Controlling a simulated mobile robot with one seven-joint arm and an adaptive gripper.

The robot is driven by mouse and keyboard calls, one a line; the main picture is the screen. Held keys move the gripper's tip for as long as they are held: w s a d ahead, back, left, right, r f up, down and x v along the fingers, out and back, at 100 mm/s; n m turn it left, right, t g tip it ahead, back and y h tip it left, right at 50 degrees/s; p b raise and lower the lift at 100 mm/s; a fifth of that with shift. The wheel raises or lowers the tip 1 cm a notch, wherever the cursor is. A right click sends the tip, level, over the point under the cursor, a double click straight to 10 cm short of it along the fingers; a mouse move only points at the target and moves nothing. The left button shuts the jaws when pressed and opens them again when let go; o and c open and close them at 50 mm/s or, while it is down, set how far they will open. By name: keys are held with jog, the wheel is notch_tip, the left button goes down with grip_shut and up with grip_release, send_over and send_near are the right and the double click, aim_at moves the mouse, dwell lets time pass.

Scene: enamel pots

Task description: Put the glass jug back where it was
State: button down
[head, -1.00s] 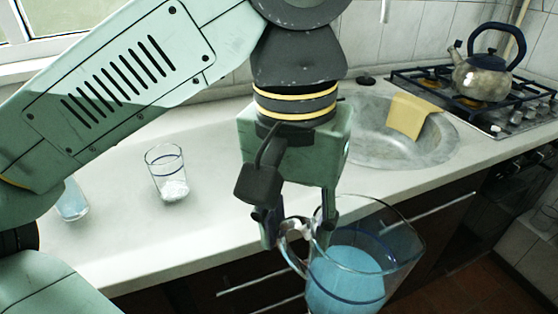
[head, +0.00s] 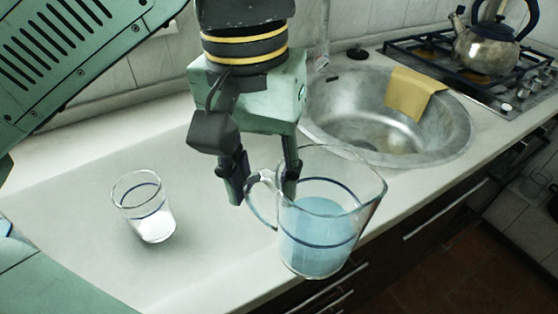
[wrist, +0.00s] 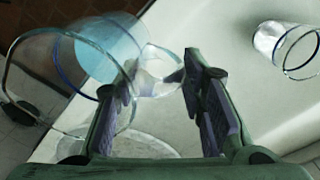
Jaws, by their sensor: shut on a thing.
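The glass jug (head: 322,232) is clear with a dark blue band and holds pale blue liquid. It hangs upright, near the counter's front edge in the head view; I cannot tell whether its base touches the counter. My gripper (head: 262,190) is shut on the jug's handle, with the jug to the right of the fingers. In the wrist view the jug (wrist: 105,55) lies at the left and its handle (wrist: 160,75) passes between my fingers (wrist: 160,95).
A glass tumbler (head: 146,208) with white contents stands on the counter (head: 90,215) to the left. A sink (head: 340,105) with a yellow cloth (head: 413,92) is behind right. A kettle (head: 486,45) stands on the hob (head: 440,65). The counter between tumbler and gripper is clear.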

jog(key=w+a+f+p, duration=0.1)
jog(key=w+f+p, duration=0.1)
jog(key=w, duration=0.5)
jog(key=w+a+f+p, duration=0.1)
jog(key=w+f+p, duration=0.1)
jog(key=w, duration=0.6)
jog(key=shift+a+f, duration=0.25)
jog(key=shift+f, duration=0.2)
jog(key=shift+w, duration=0.1)
jog(key=shift+f, duration=0.2)
jog(key=c, duration=1)
grip_release()
jog(key=shift+c, duration=0.2)
notch_tip(320, 180, up, 12)
jog(key=shift+a+r, duration=0.2)
jog(key=shift+a, duration=0.15)
